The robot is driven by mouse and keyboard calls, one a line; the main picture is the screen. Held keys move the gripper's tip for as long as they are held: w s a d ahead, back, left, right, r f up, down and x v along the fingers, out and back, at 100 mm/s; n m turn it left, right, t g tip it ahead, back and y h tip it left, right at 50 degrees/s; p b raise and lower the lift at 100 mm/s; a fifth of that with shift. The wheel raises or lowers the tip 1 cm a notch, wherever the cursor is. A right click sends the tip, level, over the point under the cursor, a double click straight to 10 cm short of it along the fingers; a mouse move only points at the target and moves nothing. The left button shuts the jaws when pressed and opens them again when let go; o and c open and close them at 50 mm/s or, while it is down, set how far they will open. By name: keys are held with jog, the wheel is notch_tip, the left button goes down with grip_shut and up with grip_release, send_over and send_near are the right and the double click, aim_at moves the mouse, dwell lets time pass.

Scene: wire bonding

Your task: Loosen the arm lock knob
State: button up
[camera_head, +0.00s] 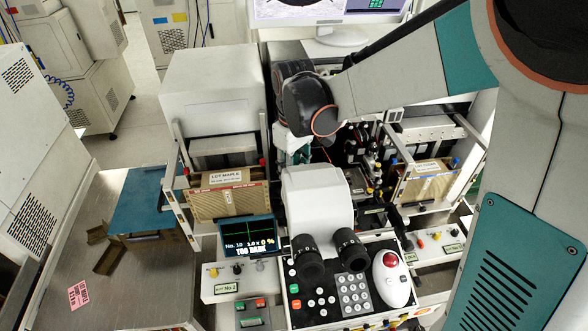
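My arm reaches in from the right, and its dark wrist is above the middle of the wire bonder. My gripper (294,150) points down behind the white microscope head (318,198). Its fingertips are hidden there, so I cannot see whether they are open or touch anything. I cannot pick out the arm lock knob for certain. Several small black knobs and parts (371,160) stand on the mechanism right of the microscope head, too small to tell apart.
Black eyepieces (308,259) stick out toward me over a keypad panel (353,291). A white mouse-like control with a red ball (391,279) is at its right. A small screen (247,237) is at left. Boxed magazines (227,195) flank the middle. A bench (125,290) lies at far left.

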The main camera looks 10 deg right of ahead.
jog(key=n, duration=0.4)
jog(key=shift+n, duration=0.3)
jog(key=n, duration=0.4)
jog(key=shift+n, duration=0.4)
jog(key=o, duration=1.1)
jog(key=shift+f, duration=0.1)
notch_tip(320, 180, up, 12)
jog(key=shift+s+r, duration=0.1)
